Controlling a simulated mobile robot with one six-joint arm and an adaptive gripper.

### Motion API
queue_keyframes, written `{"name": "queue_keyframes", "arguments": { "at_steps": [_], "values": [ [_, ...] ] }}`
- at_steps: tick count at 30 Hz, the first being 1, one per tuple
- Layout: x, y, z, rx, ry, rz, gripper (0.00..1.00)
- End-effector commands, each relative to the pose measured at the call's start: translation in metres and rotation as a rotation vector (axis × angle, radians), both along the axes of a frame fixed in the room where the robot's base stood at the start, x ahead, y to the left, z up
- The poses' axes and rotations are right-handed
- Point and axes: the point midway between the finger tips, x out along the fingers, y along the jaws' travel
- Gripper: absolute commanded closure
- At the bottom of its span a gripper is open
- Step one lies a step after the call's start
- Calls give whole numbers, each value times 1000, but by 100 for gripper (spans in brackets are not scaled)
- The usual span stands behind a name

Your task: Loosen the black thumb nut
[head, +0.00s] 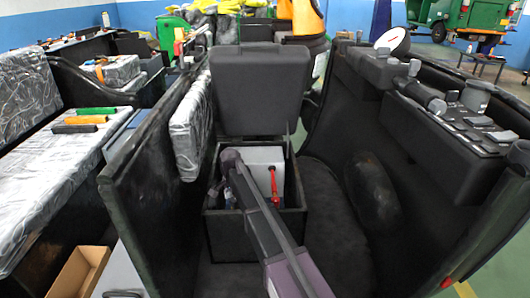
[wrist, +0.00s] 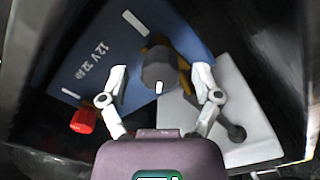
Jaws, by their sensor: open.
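A dark round knob, which looks like the black thumb nut (wrist: 159,66), shows in the wrist view with a small white mark on its near side. It sits over a yellow-brown piece (wrist: 180,58) on a blue battery (wrist: 85,62) with white lettering. My gripper (wrist: 161,73) is open, one pale finger to each side of the nut, with visible gaps; whether its tips reach the nut's height I cannot tell. In the head view my arm reaches down into an open black box (head: 298,185), and it hides the nut and my fingers.
A red cap (wrist: 83,120) lies left of my gripper. A pale grey block (wrist: 255,108) with a dark lever-like part (wrist: 227,119) is on the right. The box walls stand close around. Its raised black lid (head: 258,88) stands behind, and a dark panel (head: 150,170) rises at left.

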Motion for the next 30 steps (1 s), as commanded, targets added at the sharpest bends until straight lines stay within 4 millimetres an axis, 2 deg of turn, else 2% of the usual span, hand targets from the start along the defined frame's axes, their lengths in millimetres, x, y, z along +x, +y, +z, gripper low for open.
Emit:
{"name": "queue_keyframes", "arguments": {
  "at_steps": [1,30],
  "values": [
    [0,0,10,0,0,1,18],
    [0,0,89,0,0,4,18]
  ]
}}
